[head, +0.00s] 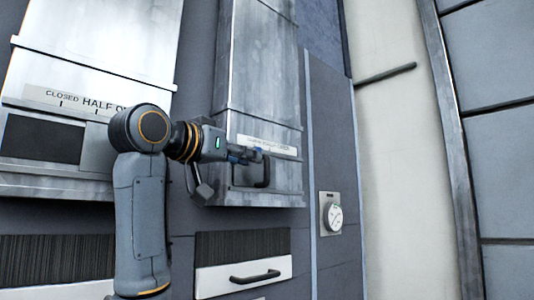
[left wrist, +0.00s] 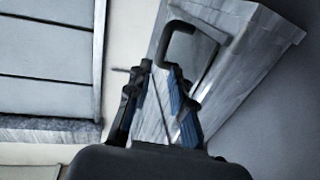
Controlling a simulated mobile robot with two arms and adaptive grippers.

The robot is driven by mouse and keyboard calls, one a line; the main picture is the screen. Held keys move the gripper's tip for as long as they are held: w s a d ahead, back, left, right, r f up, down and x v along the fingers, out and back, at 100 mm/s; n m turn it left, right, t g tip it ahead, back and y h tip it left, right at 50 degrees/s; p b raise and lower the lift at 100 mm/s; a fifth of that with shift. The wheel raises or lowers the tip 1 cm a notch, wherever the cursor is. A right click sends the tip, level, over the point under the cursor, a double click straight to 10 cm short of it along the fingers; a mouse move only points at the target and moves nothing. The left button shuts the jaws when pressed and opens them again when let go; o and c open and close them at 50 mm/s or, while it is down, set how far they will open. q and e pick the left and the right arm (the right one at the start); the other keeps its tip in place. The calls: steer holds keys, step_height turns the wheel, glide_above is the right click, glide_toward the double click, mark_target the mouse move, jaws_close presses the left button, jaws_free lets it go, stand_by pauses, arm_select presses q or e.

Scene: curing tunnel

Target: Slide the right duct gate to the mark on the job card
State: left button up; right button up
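The right duct (head: 262,80) is a tall grey metal housing in the head view. A scale label (head: 283,147) crosses it, too small to read and partly covered by my gripper. Just below is the right duct gate's black handle (head: 265,172); the handle also shows in the left wrist view (left wrist: 178,36). My left gripper (head: 262,155) is at the handle's upper part in the head view. In the wrist view my left gripper (left wrist: 159,68) has its blue-padded fingers apart, with the handle beyond the tips. Contact cannot be told. The job card and my right gripper are not in view.
A left duct (head: 100,45) carries a label (head: 72,99) reading "CLOSED" and "HALF O", cut off by my arm. A lower white panel (head: 230,279) has a black handle (head: 255,277). A round gauge (head: 333,216) is on the wall at right.

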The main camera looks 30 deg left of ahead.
mark_target(265, 163)
arm_select(q)
steer(key=w+p, duration=0.1)
steer(key=w, duration=0.1)
steer(key=w+p, duration=0.1)
steer(key=w, duration=0.1)
steer(key=w+d+p, duration=0.1)
steer(key=w, duration=0.1)
steer(key=shift+w+r, duration=0.1)
steer(key=shift+w, duration=0.75)
jaws_close()
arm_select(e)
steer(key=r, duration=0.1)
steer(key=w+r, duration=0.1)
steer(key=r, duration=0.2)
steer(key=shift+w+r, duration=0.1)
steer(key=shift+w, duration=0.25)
